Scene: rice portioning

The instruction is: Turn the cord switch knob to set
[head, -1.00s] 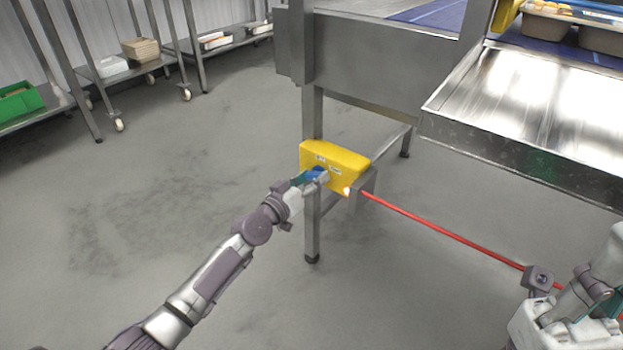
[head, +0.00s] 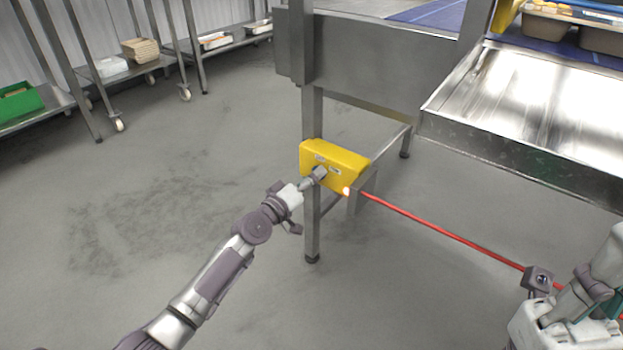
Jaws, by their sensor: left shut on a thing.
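The yellow cord switch box (head: 343,160) is fixed on the steel frame leg in the middle of the head view, with small labels on its face. An orange-lit lamp (head: 346,191) shows at its lower right corner. A red cord (head: 440,231) runs from the box to the lower right. My left gripper (head: 318,174) is at the box's front face, shut on the switch knob. The knob itself is hidden behind the fingers, so its setting cannot be read. My right arm shows at the lower right edge; its fingertips are not clearly seen.
A steel table with a sloping chute (head: 530,110) stands at the upper right, with tan trays (head: 605,42) on a blue belt behind it. Wheeled racks (head: 130,72) with a green crate (head: 20,101) stand at the back left. The floor at left is clear.

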